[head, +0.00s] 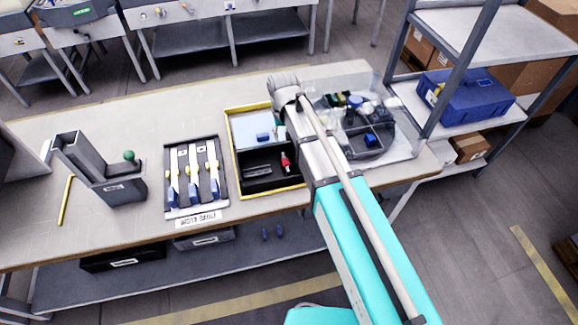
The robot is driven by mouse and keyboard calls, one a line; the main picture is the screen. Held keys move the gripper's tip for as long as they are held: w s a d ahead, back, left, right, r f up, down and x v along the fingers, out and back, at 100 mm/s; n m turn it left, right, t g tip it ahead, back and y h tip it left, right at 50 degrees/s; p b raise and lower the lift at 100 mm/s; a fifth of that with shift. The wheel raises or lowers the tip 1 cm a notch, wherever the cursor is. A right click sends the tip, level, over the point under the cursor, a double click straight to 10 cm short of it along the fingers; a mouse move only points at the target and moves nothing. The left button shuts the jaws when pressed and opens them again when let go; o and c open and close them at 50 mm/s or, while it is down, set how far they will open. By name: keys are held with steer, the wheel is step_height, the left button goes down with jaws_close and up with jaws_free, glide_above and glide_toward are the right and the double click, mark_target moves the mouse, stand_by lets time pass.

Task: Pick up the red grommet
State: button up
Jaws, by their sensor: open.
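I cannot tell for certain which is the grommet. My arm reaches up across the bench between them, and no jaws can be made out.
A tool rack (195,212) and a grey fixture with a green ball (129,156) stand left of the tray. A clear container (403,150) surrounds the dark bin. A shelf with a blue crate (466,98) stands at the right.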

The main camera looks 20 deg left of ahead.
stand_by(0.4)
steer(key=b, duration=0.8)
glide_above(285, 160)
step_height(285, 160, down, 8)
steer(key=shift+w+f, duration=0.1)
steer(key=shift+f, duration=0.1)
stand_by(0.3)
steer(key=shift+f+b, duration=2.75)
steer(key=shift+b, duration=0.2)
steer(key=c, duration=0.7)
steer(key=shift+r, duration=0.2)
step_height(285, 160, up, 10)
steer(key=p, duration=1)
steer(key=shift+f, duration=0.15)
